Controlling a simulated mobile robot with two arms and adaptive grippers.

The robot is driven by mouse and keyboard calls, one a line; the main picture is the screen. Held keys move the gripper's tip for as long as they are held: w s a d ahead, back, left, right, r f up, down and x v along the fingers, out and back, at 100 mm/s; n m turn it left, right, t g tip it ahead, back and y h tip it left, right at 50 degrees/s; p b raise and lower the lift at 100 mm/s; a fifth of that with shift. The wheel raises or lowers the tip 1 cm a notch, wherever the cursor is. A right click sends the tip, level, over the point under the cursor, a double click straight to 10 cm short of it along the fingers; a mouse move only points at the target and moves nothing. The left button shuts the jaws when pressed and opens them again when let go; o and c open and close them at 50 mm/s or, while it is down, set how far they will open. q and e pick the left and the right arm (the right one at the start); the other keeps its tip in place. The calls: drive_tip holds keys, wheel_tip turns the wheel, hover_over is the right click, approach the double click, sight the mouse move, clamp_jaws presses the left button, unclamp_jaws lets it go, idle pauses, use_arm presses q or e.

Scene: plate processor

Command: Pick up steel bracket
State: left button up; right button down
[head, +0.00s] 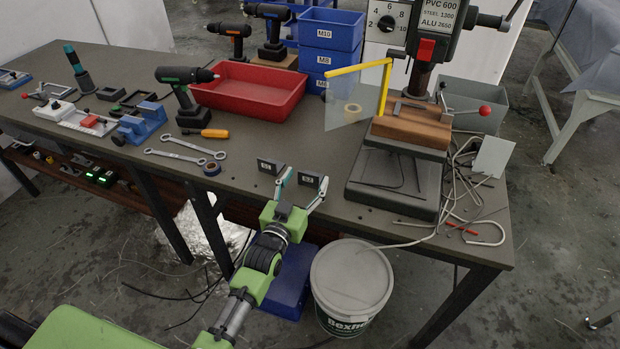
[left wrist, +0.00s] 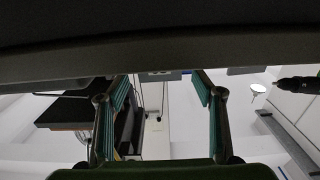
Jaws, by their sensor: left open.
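Two small dark upright pieces with pale labels stand near the table's front edge, a left one (head: 269,166) and a right one (head: 309,180). Their labels are too small to read, and I cannot tell which, if either, is the steel bracket. My left gripper (head: 302,186) is open, its two fingers spread at the table's front edge beside these pieces. I see nothing held. In the left wrist view the open fingers (left wrist: 160,90) frame a gap, with a small labelled edge beyond. My right gripper is not in view.
A drill press with a wooden block (head: 410,128) stands to the right, with loose cables beside it. A lidded bucket (head: 351,280) stands below the front edge.

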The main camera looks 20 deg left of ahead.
use_arm(q)
drive_tip(key=shift+w, duration=1.15)
drive_tip(key=c, duration=1.4)
drive_tip(key=shift+c, duration=0.6)
drive_tip(key=shift+r, duration=0.15)
